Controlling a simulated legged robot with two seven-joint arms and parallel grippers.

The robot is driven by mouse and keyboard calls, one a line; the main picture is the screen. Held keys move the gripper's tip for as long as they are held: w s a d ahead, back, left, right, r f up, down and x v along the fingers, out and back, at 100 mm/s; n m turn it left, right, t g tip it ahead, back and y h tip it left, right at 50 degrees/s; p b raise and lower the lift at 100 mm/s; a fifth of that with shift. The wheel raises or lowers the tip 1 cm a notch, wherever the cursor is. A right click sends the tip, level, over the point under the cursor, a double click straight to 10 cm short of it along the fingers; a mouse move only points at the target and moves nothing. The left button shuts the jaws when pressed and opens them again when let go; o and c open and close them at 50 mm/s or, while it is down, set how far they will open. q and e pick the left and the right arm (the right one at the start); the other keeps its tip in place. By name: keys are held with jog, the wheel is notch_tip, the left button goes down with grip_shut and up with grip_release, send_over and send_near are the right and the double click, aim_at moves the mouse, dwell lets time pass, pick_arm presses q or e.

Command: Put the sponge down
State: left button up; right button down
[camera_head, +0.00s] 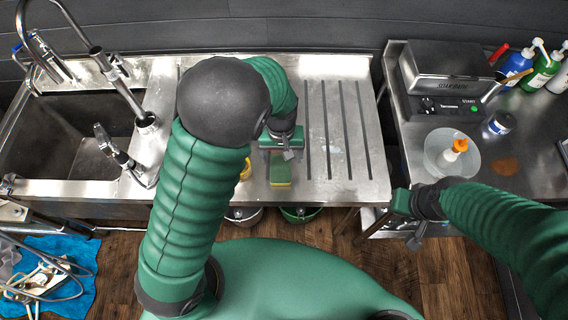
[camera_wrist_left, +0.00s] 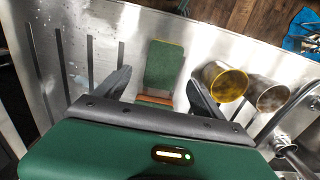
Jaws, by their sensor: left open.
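The sponge (camera_head: 280,172) is green with a yellow edge and lies on the steel drainboard (camera_head: 320,185) near its front edge. My left gripper (camera_head: 284,152) is just behind it, over the drainboard. In the left wrist view the sponge (camera_wrist_left: 164,66) shows ahead of and between the two spread fingers of my left gripper (camera_wrist_left: 158,84). Gaps show at both sides, and the fingers do not grip it. The sponge's near end is partly hidden by the gripper body. My right gripper (camera_head: 408,215) is by the front of the right counter; its jaw opening is unclear.
A yellow cup (camera_wrist_left: 224,82) and a metal cup (camera_wrist_left: 266,94) stand beside the sponge. The sink (camera_head: 75,130) and taps are at left. The right counter holds a sealing machine (camera_head: 448,80), bottles and a clear bowl (camera_head: 440,160). The grooved drainboard right of the sponge is clear.

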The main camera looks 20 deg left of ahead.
pick_arm(q)
jog(key=s+a+r+m+t, duration=0.2)
jog(key=s+a+r+m, duration=0.1)
jog(key=s+a+r, duration=0.4)
jog(key=s, duration=0.2)
jog(key=shift+s+r+t, duration=0.25)
jog(key=shift+s+t, duration=0.05)
jog(key=shift+s, duration=0.05)
jog(key=shift+w+a, duration=0.1)
jog(key=shift+a, duration=0.05)
dwell(0.7)
